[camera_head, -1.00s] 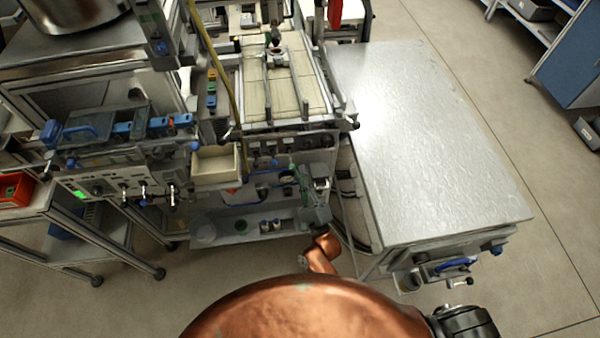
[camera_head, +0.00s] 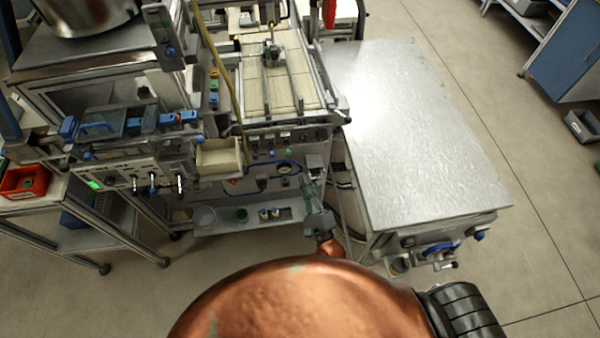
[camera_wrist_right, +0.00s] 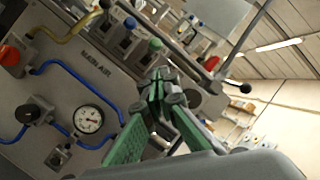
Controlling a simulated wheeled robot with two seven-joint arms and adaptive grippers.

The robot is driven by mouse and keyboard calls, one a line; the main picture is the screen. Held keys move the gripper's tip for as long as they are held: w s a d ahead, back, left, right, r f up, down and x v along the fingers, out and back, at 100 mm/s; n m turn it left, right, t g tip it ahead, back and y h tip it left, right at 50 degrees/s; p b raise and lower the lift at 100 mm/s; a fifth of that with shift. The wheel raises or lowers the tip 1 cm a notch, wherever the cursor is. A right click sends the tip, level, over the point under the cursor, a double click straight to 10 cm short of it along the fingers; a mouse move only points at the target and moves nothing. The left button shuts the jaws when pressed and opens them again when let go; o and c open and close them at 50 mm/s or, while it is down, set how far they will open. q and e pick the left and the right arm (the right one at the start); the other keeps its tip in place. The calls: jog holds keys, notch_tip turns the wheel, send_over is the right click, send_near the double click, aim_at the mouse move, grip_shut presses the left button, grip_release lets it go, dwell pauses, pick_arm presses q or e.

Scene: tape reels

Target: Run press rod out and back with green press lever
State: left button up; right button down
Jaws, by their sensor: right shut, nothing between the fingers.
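In the right wrist view, a lever with a green knob (camera_wrist_right: 155,45) stands on the grey panel marked MAIN AIR (camera_wrist_right: 95,65), beside levers with blue and black knobs. My right gripper (camera_wrist_right: 160,85) is shut and empty. Its tips appear just below the green knob; I cannot tell whether they touch its lever. In the head view, my right gripper (camera_head: 315,190) is small, low in front of the machine's control panel. A dark and green fitting (camera_head: 270,55) sits over the machine's slatted bed; I cannot tell whether the press rod is part of it. My left gripper is not in view.
A pressure gauge (camera_wrist_right: 88,119) and blue hoses are on the panel near my gripper. A cream bin (camera_head: 218,158) hangs at the machine's front left. A bare metal-topped table (camera_head: 420,130) stands close on the right.

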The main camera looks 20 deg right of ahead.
jog(key=v, duration=0.2)
jog(key=shift+s+r, duration=0.15)
jog(key=shift+s, duration=0.25)
jog(key=shift+a, duration=0.1)
